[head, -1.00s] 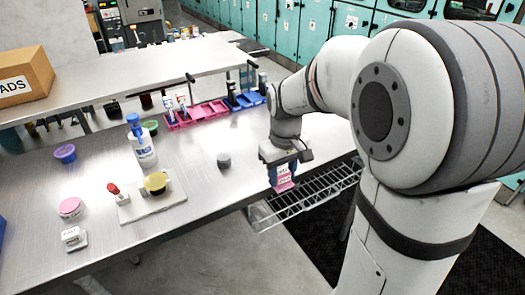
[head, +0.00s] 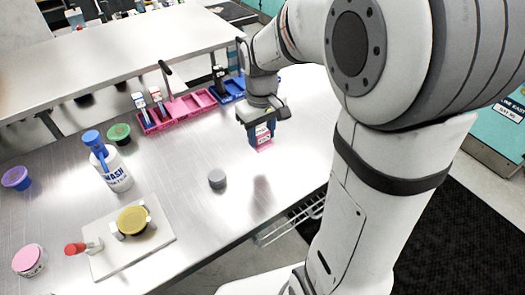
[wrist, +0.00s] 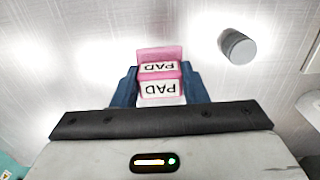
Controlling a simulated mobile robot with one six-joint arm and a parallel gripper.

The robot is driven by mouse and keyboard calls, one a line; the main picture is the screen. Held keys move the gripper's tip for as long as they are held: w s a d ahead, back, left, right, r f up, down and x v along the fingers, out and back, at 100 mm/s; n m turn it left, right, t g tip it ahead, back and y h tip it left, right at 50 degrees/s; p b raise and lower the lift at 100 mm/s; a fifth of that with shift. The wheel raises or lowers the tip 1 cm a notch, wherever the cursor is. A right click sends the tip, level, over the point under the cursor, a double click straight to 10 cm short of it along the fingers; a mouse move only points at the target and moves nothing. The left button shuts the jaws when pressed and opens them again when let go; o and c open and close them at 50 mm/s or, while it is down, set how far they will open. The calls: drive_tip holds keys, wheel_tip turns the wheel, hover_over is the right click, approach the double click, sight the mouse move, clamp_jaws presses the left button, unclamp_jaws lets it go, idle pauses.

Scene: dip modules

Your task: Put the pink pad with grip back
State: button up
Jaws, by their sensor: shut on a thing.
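My gripper (head: 262,132) is shut on the pink pad with grip (head: 264,142) and holds it above the metal table. In the wrist view the pad (wrist: 160,78) sits between the blue fingers, with PAD labels on its pink and white faces. A pink tray (head: 183,110) with several compartments lies behind and to the left of my gripper. Two tools with white labels (head: 157,98) stand at its left end, and its right part looks empty. A blue tray (head: 232,90) adjoins it on the right, with a dark-handled item (head: 219,78) standing in it.
A small grey cylinder (head: 217,179) stands on the table left of my gripper. A wash bottle (head: 112,168), a white board (head: 130,244) with a yellow-topped piece (head: 132,220), and green (head: 119,133), purple (head: 16,178) and pink-lidded (head: 29,260) pots stand further left. A raised shelf (head: 120,60) runs behind.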

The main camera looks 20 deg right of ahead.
sight(262, 146)
wheel_tip(262, 146, down, 5)
drive_tip(key=shift+w+d, duration=0.1)
drive_tip(key=shift+f, duration=1.65)
drive_tip(key=shift+f, duration=0.1)
drive_tip(key=o, duration=0.9)
